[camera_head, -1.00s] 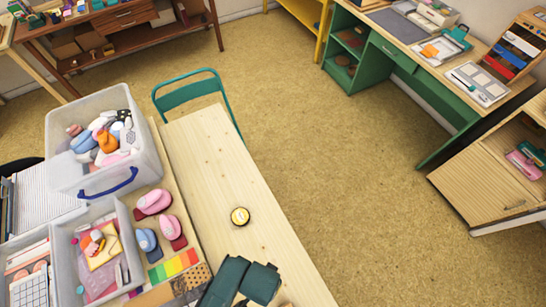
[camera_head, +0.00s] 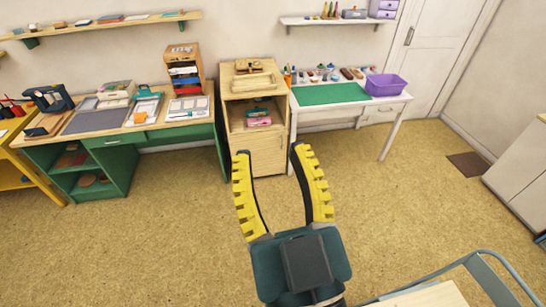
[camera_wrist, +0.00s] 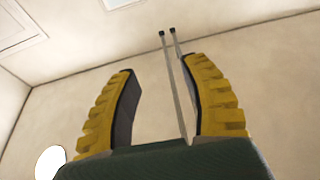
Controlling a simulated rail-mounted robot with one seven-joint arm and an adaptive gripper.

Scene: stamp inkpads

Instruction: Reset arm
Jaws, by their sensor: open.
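My gripper (camera_head: 274,152) is in the lower middle of the head view, above the open floor. Its two yellow ridged fingers stand wide apart with nothing between them. In the wrist view my gripper (camera_wrist: 160,75) is also open and empty, facing a pale wall. The gripper touches nothing in either view.
A green desk (camera_head: 110,140) stands at the left, beside a wooden cabinet (camera_head: 270,155). A white table (camera_head: 393,110) with a purple basket (camera_head: 386,84) is at the right. A metal-framed chair (camera_head: 490,262) is at lower right.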

